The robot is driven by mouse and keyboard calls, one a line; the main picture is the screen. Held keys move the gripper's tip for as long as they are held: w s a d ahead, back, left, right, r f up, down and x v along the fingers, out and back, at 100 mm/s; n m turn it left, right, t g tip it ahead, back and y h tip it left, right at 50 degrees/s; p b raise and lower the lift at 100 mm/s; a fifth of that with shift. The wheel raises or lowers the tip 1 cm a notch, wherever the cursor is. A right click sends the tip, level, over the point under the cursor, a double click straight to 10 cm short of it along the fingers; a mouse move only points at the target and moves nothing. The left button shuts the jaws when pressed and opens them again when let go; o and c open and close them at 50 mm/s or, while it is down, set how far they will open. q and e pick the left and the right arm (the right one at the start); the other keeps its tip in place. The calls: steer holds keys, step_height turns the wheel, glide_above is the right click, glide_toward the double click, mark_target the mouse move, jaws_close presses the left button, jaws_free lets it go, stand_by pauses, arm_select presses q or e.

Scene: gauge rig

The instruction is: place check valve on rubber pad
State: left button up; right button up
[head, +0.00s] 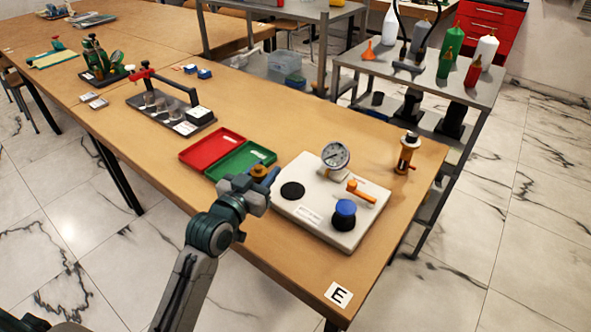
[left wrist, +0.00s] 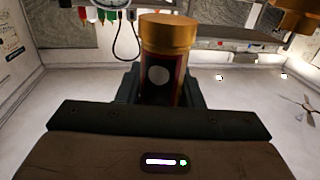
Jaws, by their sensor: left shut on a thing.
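My left gripper (head: 262,184) is shut on the check valve (head: 259,171). In the left wrist view the valve (left wrist: 165,60) stands between the fingers, with a brass cap, a dark body with red and a white dot. In the head view only its brass-orange top shows; the gripper hides the rest. The rubber pad (head: 292,190) looks like the black disc on the white gauge base, just right of my left gripper. The pad is bare. The valve looks to be left of the pad, apart from it. My right gripper is not in view.
The white base (head: 318,222) carries a pressure gauge (head: 335,156), an orange lever (head: 362,192) and a blue-topped knob (head: 345,209). A brass-orange fitting (head: 406,152) stands to the right. Red (head: 212,147) and green (head: 240,160) trays lie left of the base. The table's front right corner is mostly clear.

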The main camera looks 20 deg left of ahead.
arm_select(q)
steer(key=shift+w+d+f+p, duration=0.15)
steer(key=shift+w+d+f, duration=0.65)
steer(key=shift+w, duration=0.8)
steer(key=shift+w+d+f+p, duration=0.1)
steer(key=shift+w+d+f, duration=0.65)
steer(key=shift+w, duration=0.85)
steer(key=shift+w+d+f+p, duration=0.15)
steer(key=shift+w+d+f, duration=0.6)
steer(key=shift+w, duration=0.85)
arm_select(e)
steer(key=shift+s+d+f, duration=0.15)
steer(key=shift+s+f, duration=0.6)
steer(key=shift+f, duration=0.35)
arm_select(q)
steer(key=shift+f, duration=0.2)
steer(key=shift+f+b, duration=0.1)
steer(key=shift+b, duration=0.25)
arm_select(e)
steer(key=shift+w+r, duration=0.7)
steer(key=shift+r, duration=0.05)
arm_select(q)
steer(key=shift+s+f, duration=0.1)
steer(key=shift+f, duration=0.15)
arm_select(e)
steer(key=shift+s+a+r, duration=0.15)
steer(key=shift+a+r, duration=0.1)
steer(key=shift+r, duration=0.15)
